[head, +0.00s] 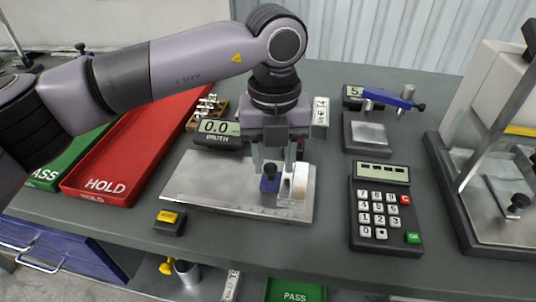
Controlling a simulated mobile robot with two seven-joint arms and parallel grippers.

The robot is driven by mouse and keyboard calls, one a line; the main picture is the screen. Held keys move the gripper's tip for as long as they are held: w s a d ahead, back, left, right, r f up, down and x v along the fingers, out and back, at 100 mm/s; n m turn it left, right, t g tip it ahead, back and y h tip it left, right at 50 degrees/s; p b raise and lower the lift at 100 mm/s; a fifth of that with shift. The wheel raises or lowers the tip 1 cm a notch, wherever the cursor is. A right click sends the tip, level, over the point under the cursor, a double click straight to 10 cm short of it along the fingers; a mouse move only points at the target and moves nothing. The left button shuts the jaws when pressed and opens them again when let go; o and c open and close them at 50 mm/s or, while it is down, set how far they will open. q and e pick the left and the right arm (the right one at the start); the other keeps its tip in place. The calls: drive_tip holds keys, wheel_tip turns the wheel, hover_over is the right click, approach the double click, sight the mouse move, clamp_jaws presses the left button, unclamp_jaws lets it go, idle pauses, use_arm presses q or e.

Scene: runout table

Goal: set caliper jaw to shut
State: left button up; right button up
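The width caliper is a flat metal plate (215,180) at the table's middle, with a display (217,129) reading 0.0 and labelled WIDTH. A small blue jaw block (269,184) with a dark top stands on the plate. A pale upright block (299,182) stands just right of it, with a narrow gap showing between them. My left gripper (273,165) points down over the plate, its fingers spread apart just above and around the blue block. Whether a finger touches the block cannot be told. The gripper partly hides the plate's back. My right gripper is out of view.
A red HOLD tray (135,155) and a green tray (65,160) lie left. A keypad (385,210) and a second gauge with a blue arm (388,97) stand right. A framed press (485,195) is at far right. A small yellow-topped block (171,218) sits in front.

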sight(274, 167)
use_arm(q)
drive_tip(key=shift+o, duration=0.3)
drive_tip(key=shift+d, duration=0.1)
drive_tip(key=shift+r, duration=0.1)
drive_tip(key=shift+r, duration=3.5)
drive_tip(key=shift+s, duration=0.15)
